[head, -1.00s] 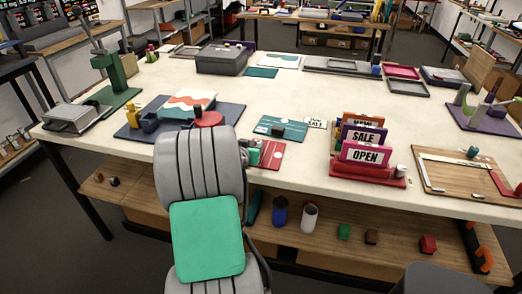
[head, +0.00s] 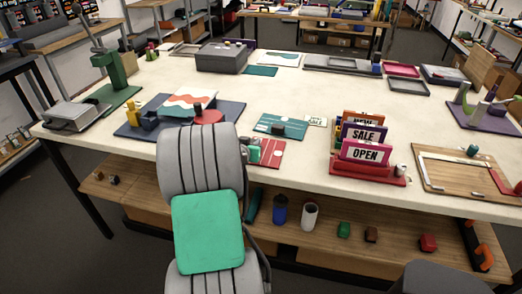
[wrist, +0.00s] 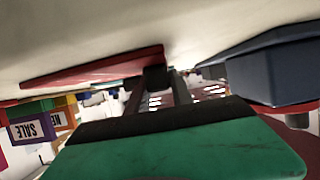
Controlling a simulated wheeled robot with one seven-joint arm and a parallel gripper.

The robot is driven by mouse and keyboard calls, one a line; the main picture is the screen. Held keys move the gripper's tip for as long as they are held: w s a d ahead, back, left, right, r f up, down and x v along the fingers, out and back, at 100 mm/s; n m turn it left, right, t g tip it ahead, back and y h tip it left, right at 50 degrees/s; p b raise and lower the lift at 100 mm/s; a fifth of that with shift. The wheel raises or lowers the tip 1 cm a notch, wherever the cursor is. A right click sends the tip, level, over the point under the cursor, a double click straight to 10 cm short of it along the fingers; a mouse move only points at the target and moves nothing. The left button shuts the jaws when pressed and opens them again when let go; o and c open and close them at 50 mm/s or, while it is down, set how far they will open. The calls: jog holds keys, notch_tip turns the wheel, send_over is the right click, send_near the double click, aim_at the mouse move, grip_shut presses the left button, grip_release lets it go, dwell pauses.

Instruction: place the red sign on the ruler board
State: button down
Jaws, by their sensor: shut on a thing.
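The red sign (head: 268,153) is a flat red plate with pale print, at the near edge of the white table. My gripper (head: 252,152) is at its left part, mostly hidden behind my grey arm. In the wrist view my gripper (wrist: 158,88) is shut on a dark knob on the red sign (wrist: 95,74). The sign is close to the tabletop; I cannot tell whether it touches. The ruler board (head: 445,183) is a wooden board with a pale strip, at the right end of the table. A red piece and a small teal-topped object are on it.
A red rack (head: 370,175) of upright signs stands between the red sign and the board. A teal sign (head: 267,124) lies just behind the red sign. A blue tray (head: 228,112) with a red round piece is at the left. The table's middle is clear.

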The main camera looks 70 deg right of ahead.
jog(key=shift+r, duration=0.15)
jog(key=shift+r, duration=0.35)
jog(key=r, duration=0.2)
jog(key=r+b, duration=0.1)
jog(key=shift+s+a, duration=0.1)
jog(key=shift+a, duration=0.15)
jog(key=s+a+r+b, duration=0.2)
jog(key=s+a+r, duration=0.5)
jog(key=a+r, duration=0.4)
jog(key=w+a+f+n+t+y+p, duration=0.1)
jog(key=w+a+f+n+t+y, duration=0.2)
jog(key=w+a, duration=0.55)
jog(key=w+a+f+n+t+y, duration=0.25)
jog(key=w+a+n+t, duration=0.3)
jog(key=w, duration=0.65)
jog(key=w+a+f+n+t+y, duration=0.1)
jog(key=w+a+n+y, duration=0.1)
jog(key=a, duration=0.8)
jog(key=w+a+f+n+t+y+p, duration=0.1)
jog(key=w+a+n+y, duration=0.2)
jog(key=a, duration=0.8)
jog(key=w+a+f+n+t+y, duration=0.1)
jog(key=w+a, duration=0.4)
jog(key=a, duration=0.5)
jog(key=shift+a+n+y+p, duration=0.3)
jog(key=shift+n+y, duration=0.55)
jog(key=shift+y, duration=0.1)
